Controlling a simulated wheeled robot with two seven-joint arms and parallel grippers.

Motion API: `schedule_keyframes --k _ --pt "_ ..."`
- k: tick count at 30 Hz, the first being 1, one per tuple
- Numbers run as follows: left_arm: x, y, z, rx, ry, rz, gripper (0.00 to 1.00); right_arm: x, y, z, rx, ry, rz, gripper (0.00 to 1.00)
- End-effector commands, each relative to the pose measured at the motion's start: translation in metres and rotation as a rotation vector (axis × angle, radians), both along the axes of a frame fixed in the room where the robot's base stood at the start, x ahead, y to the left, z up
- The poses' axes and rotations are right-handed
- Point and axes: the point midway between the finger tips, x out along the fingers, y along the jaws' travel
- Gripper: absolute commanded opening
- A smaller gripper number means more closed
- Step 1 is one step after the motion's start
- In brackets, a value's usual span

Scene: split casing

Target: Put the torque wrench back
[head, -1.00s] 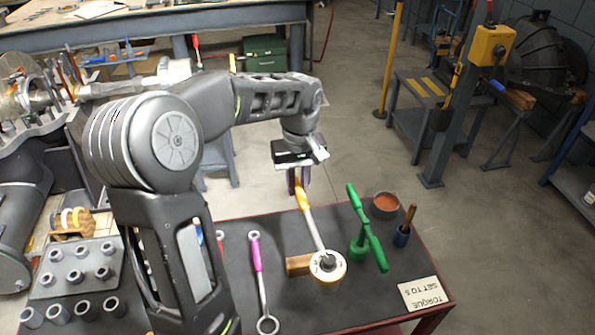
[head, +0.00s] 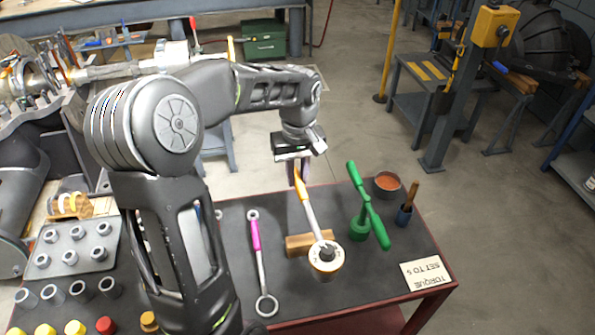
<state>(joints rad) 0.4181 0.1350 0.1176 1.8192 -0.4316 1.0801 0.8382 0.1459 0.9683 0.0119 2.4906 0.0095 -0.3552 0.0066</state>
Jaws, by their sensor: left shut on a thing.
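The torque wrench (head: 311,217) has an orange handle and a metal shaft. Its round head (head: 325,256), pale with a dark middle, is at the near end, over the dark table top. My left gripper (head: 299,180) is shut on the handle end, at the far edge of the table. A wooden block (head: 298,244) lies under or beside the shaft; I cannot tell whether they touch. A card reading "TORQUE SET TO 5" (head: 427,272) lies at the table's right corner. My right gripper is not in view.
A pink-handled wrench (head: 256,240) lies to the left. A socket tray (head: 70,250) and coloured caps (head: 75,327) are at the left.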

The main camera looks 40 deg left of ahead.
Motion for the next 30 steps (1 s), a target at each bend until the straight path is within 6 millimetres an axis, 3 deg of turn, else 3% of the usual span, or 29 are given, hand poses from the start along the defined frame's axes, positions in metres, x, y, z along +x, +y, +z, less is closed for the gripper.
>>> schedule_keyframes --k 1,18,30 --pt "0.000 0.000 -0.011 -0.001 -0.001 0.000 0.00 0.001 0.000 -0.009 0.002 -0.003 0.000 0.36" --pt "0.000 -0.001 -0.082 -0.001 0.000 0.001 0.00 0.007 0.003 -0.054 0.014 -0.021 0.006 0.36" --pt "0.001 0.000 -0.104 0.000 -0.002 0.001 0.00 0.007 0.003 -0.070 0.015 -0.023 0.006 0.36"
